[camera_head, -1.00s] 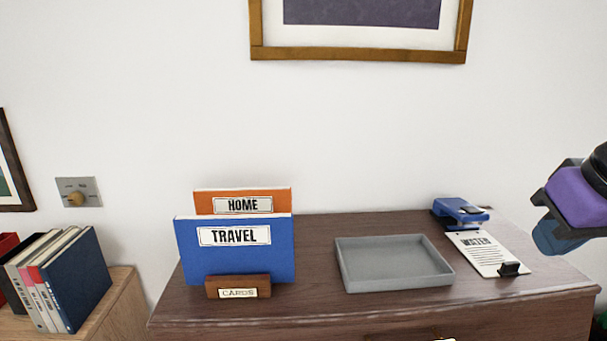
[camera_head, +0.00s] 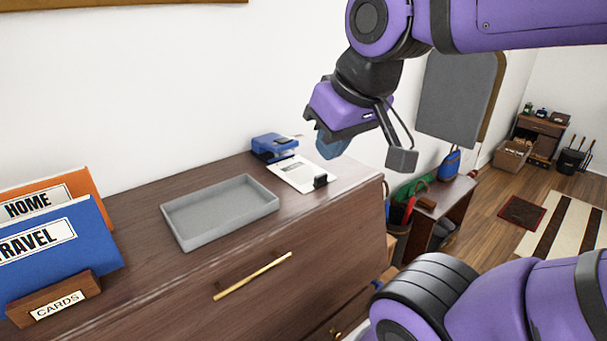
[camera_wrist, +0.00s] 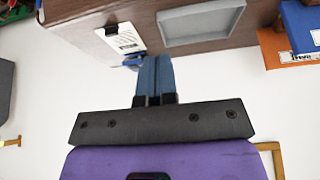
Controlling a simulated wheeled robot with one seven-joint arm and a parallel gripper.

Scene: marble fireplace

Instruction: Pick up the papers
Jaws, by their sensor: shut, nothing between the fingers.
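The papers (camera_head: 297,174) lie flat on the dresser top near its right end, with a small black clip or block (camera_head: 320,181) at their front corner. They also show in the wrist view (camera_wrist: 126,38). A blue stapler-like object (camera_head: 273,147) stands right behind them and partly touches or overlaps them; I cannot tell which. My gripper (camera_head: 333,146) is above and to the right of the papers in the head view, apart from them. Its blue fingers (camera_wrist: 154,75) are together and empty.
A grey tray (camera_head: 219,236) sits left of the papers on the dresser (camera_head: 150,215). Blue and orange folders (camera_head: 62,248) stand in a wooden card holder (camera_head: 58,297) at the far left. A lower side table (camera_head: 452,196) stands right of the dresser.

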